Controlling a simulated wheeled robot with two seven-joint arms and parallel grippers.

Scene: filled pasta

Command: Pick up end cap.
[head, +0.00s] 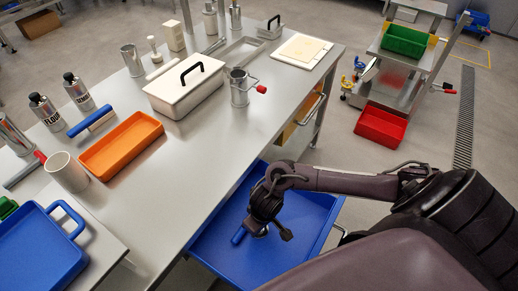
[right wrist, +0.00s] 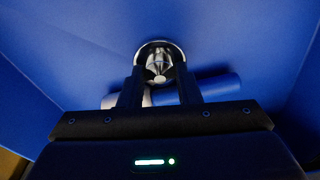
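The end cap (right wrist: 160,52) appears to be the round metal piece with a pale rim and dark inside, low in the blue bin (head: 208,250). My right gripper (right wrist: 160,68) points down into the bin, its two fingers on opposite sides of this piece and seemingly touching it, so it looks shut on it. In the head view my right gripper (head: 264,222) hides the piece. I cannot tell whether the piece is off the bin floor. My left gripper is not in view.
A blue cylinder (right wrist: 220,86) lies in the bin beside the fingers. Bin walls surround the gripper. The steel table (head: 190,190) edge is close on the left, with an orange tray (head: 122,146), a white box (head: 186,92) and a metal mug (head: 239,92) on it.

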